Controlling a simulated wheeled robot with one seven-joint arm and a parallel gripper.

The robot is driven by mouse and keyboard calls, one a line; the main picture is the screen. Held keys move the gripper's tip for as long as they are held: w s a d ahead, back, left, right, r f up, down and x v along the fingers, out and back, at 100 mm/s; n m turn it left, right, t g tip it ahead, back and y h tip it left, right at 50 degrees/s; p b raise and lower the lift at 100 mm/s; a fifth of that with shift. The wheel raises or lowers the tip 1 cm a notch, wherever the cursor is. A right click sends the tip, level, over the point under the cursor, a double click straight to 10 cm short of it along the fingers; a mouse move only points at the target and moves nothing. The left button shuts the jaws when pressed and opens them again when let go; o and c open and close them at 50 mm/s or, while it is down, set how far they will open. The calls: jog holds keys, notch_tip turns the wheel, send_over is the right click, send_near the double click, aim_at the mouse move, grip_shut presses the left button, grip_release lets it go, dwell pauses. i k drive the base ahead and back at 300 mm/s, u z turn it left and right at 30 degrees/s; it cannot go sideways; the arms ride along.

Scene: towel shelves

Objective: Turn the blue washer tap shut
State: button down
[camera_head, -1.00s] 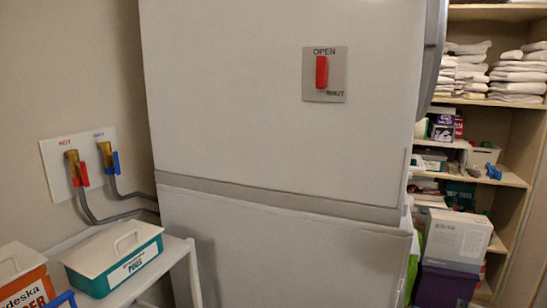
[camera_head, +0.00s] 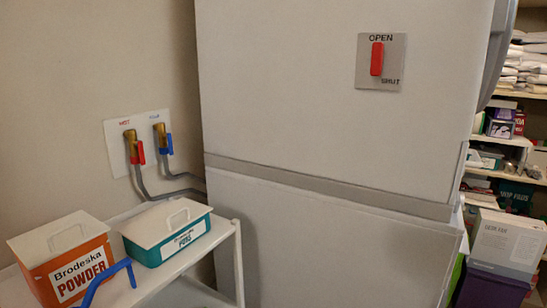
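The blue washer tap (camera_head: 168,143) is on a white wall plate (camera_head: 112,140), at the left of the big white appliance. Its blue lever points along the brass body, roughly up and down. A grey hose runs from it toward the appliance. Beside it on the left is the red-levered tap (camera_head: 137,153), with a red label above it. My gripper is not in view.
A white shelf unit (camera_head: 228,229) below the taps holds an orange powder box (camera_head: 75,262), a teal lidded box (camera_head: 165,240) and a blue bent handle (camera_head: 108,279). The white appliance (camera_head: 290,100) has a red OPEN/SHUT switch (camera_head: 377,59). Shelves with towels (camera_head: 530,60) stand at right.

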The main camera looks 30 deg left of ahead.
aim_at(169, 136)
jog(key=z, duration=0.35)
jog(key=i, duration=0.9)
jog(key=u, duration=2.9)
jog(key=i, duration=0.45)
jog(key=k, duration=0.5)
jog(key=u, duration=0.5)
jog(key=i, duration=1.15)
jog(key=z, duration=0.6)
